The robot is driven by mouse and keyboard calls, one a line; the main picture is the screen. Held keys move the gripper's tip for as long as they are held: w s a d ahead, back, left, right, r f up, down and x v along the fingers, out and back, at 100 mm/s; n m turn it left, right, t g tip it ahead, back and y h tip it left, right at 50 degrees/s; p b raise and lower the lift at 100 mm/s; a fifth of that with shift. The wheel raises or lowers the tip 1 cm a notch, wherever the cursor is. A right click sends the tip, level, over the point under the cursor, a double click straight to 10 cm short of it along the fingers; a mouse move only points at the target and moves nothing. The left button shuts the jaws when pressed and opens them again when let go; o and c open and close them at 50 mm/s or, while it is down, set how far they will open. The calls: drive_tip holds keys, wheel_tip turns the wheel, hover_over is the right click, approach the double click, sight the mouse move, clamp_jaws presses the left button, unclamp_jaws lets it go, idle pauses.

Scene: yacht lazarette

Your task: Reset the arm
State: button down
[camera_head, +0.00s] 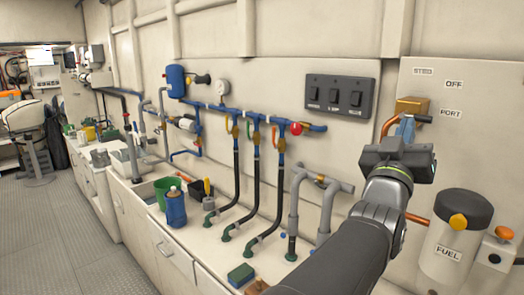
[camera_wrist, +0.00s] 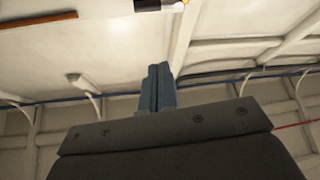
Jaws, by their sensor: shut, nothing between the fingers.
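My arm reaches in from the lower right in the head view, and my gripper (camera_head: 407,126) is raised in front of the right wall panel. Its blue fingers are together with nothing between them. They stand beside a brass-coloured valve block (camera_head: 411,105) with a copper pipe; I cannot tell whether they touch it. In the wrist view, the closed fingers (camera_wrist: 160,88) point up toward the pale ceiling (camera_wrist: 110,50), with nothing held.
A black switch panel (camera_head: 340,96) is on the wall left of my gripper. Blue pipes with a red knob (camera_head: 296,128) run further left. A fuel filter (camera_head: 457,235) stands below right. The counter holds a green bucket (camera_head: 168,194), a blue bottle (camera_head: 175,208) and a sponge (camera_head: 241,275).

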sight(420, 118)
drive_tip(key=w+d, duration=0.3)
drive_tip(key=w+d+r, duration=0.1)
drive_tip(key=w+d, duration=0.2)
drive_tip(key=shift+w+d+r, duration=0.15)
drive_tip(key=shift+w+d, duration=0.2)
